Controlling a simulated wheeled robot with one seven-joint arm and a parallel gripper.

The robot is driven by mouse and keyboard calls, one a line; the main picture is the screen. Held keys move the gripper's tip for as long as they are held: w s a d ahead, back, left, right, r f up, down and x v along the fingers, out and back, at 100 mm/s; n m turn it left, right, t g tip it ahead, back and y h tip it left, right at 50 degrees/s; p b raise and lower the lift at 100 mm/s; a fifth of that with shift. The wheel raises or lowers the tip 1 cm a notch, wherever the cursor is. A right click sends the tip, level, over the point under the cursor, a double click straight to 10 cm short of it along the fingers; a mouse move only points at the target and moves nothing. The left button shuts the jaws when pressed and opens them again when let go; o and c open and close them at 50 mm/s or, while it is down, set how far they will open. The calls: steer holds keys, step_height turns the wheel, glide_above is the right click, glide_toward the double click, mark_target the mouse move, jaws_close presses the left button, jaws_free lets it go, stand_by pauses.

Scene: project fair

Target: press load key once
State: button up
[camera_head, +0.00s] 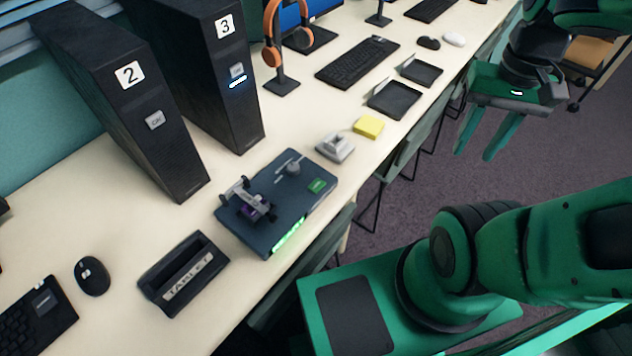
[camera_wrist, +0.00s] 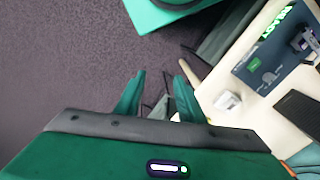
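A dark blue-grey device (camera_head: 255,228) lies on the desk, with a lit green strip (camera_head: 290,236) on its front edge that seems to read READY. A small green key (camera_head: 318,185) with lettering too small to read sits near its right end, beside a grey knob (camera_head: 293,169). I cannot tell from the lettering whether this is the load key. In the wrist view the green key (camera_wrist: 254,64) is right of my fingers. My gripper (camera_head: 477,152) is open and empty, over the floor beyond the desk's front edge, well apart from the device. It also shows in the wrist view (camera_wrist: 159,75).
A small grey-white object (camera_head: 335,147), a yellow pad (camera_head: 368,127) and black trays (camera_head: 395,99) lie right of the device. Towers marked 2 (camera_head: 128,100) and 3 (camera_head: 215,75) stand behind. A tablet holder (camera_head: 184,273) is at left. Chairs (camera_head: 585,55) stand at the upper right.

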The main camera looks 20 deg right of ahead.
jaws_close()
stand_by(1.5)
